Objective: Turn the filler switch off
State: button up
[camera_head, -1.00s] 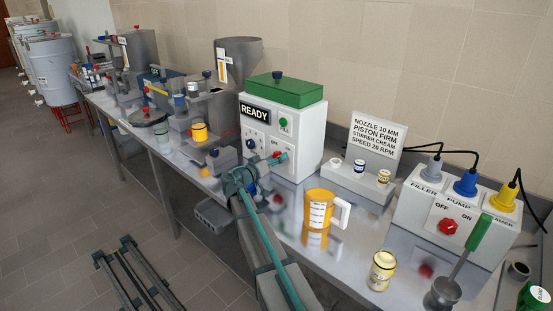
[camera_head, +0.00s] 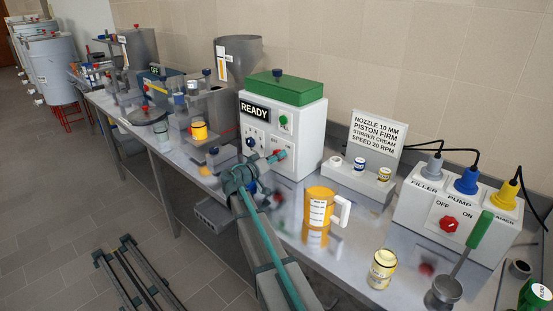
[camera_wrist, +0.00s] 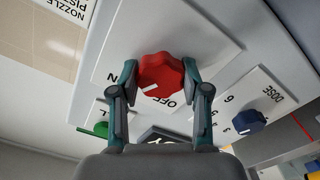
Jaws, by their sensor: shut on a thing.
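The filler is a white box (camera_head: 312,135) with a green lid and a READY display. Its switch is a red knob (camera_wrist: 162,75) on a pale plate with OFF and a partly hidden ON lettered beside it. The knob's white mark points down-left in the wrist view, between the two words. My gripper (camera_wrist: 162,80) is shut on the red knob, one finger on each side. In the head view my gripper (camera_head: 279,156) is at the filler's front and hides most of the knob.
A blue dose dial (camera_wrist: 248,122) and a green button (camera_head: 283,122) are near the knob. An orange jug (camera_head: 319,205) and a yellow-labelled jar (camera_head: 382,269) stand on the bench to the right. A plug box (camera_head: 450,218) with its own red knob is further right.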

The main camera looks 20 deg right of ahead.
jog(key=n+b, duration=0.1)
jog(key=n, duration=0.5)
jog(key=shift+b, duration=0.4)
jog(key=n, duration=0.3)
jog(key=shift+n+p, duration=0.6)
jog(key=shift+n, duration=1.3)
jog(key=o, duration=1.2)
jog(key=shift+c, duration=0.2)
jog(key=shift+a, duration=0.1)
jog(key=v, duration=1.2)
